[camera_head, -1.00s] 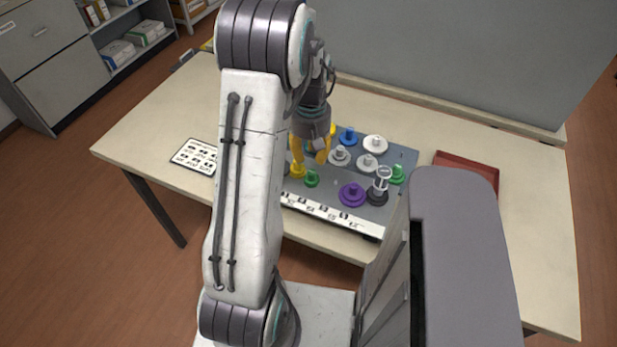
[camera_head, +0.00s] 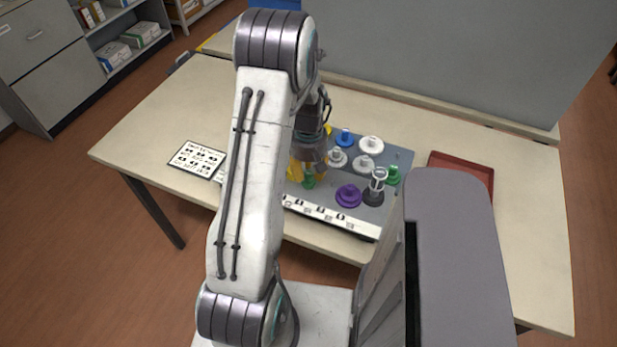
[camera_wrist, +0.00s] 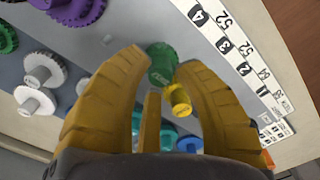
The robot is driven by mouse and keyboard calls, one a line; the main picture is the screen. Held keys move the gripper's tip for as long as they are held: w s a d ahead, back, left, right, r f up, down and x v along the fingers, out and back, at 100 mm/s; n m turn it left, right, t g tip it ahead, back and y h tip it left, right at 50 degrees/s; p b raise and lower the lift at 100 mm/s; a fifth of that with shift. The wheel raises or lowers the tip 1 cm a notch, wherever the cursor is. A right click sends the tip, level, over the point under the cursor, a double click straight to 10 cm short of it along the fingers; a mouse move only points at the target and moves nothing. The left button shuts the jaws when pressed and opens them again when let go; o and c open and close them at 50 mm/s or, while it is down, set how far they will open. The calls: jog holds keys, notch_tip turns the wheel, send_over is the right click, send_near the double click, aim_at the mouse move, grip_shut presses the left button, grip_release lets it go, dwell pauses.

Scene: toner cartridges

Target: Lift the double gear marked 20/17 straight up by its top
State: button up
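A small green double gear (camera_wrist: 162,66) stands upright on the grey board, between my gripper's fingertips in the wrist view. Light marking shows on it, too small to read for certain. In the head view this green gear (camera_head: 309,180) stands just in front of my gripper. My gripper (camera_wrist: 162,67) is open, its yellow fingers pointing down on either side of the green gear, with a gap visible at each side. In the head view my gripper (camera_head: 308,172) is low over the board, partly hidden by its own wrist.
A yellow gear (camera_wrist: 179,100) stands close to the green one. A purple gear (camera_head: 348,195), a black one (camera_head: 374,196) and another green one (camera_head: 392,175) stand to the right. White and blue gears are behind. A numbered strip (camera_head: 325,217) edges the board; a red tray (camera_head: 462,166) lies right.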

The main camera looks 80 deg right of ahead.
jog(key=shift+f, duration=0.55)
jog(key=shift+c, duration=0.2)
grip_shut()
